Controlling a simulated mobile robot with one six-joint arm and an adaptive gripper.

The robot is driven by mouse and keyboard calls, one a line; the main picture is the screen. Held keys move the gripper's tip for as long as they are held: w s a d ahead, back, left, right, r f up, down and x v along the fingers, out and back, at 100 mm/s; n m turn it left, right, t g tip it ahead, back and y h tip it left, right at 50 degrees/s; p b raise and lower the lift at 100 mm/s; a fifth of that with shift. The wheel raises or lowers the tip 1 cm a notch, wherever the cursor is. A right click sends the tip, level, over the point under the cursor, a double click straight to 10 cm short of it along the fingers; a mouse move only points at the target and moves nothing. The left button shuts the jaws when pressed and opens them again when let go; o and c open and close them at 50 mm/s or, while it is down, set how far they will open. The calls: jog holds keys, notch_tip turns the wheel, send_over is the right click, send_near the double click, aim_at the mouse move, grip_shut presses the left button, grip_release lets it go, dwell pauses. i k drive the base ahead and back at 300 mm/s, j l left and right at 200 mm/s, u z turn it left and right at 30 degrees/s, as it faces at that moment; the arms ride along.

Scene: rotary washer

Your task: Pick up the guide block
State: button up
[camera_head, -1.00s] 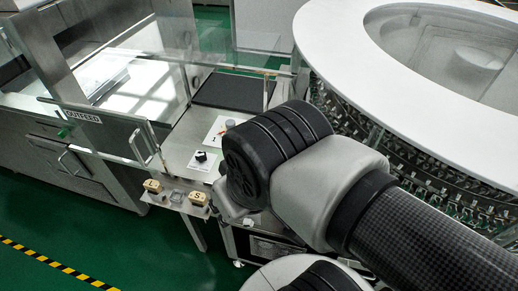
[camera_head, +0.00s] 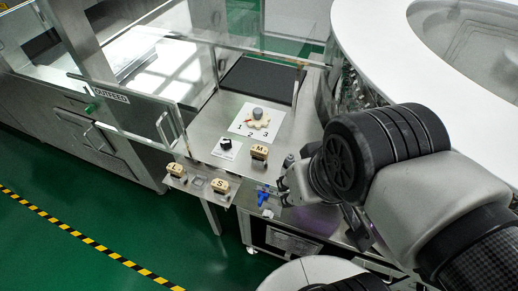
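Three tan guide blocks with dark letters show in the head view. The L block (camera_head: 175,170) and the S block (camera_head: 220,187) stand on a small front shelf (camera_head: 198,184), with a gap between them. The M block (camera_head: 259,153) stands on the steel deck behind the shelf. The task does not say which block is meant. My gripper (camera_head: 284,186) is to the right of the M and S blocks, apart from both. It is partly hidden by my wrist, and its finger opening cannot be made out. I see no block in it.
A star-shaped dial (camera_head: 258,119) on a plate marked 1, 2, 3 and a black knob (camera_head: 226,143) sit on the deck. A small blue item (camera_head: 263,196) is beside my gripper. Clear guard panels (camera_head: 190,88) and the white round washer rim (camera_head: 365,65) border the deck.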

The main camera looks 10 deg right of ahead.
aim_at(261, 153)
jog(key=i+j, duration=0.2)
jog(key=j, duration=0.2)
jog(key=i+j+z, duration=0.1)
jog(key=i+j, duration=0.15)
jog(key=j, duration=0.15)
jog(key=i+j, duration=0.2)
jog(key=j, duration=0.2)
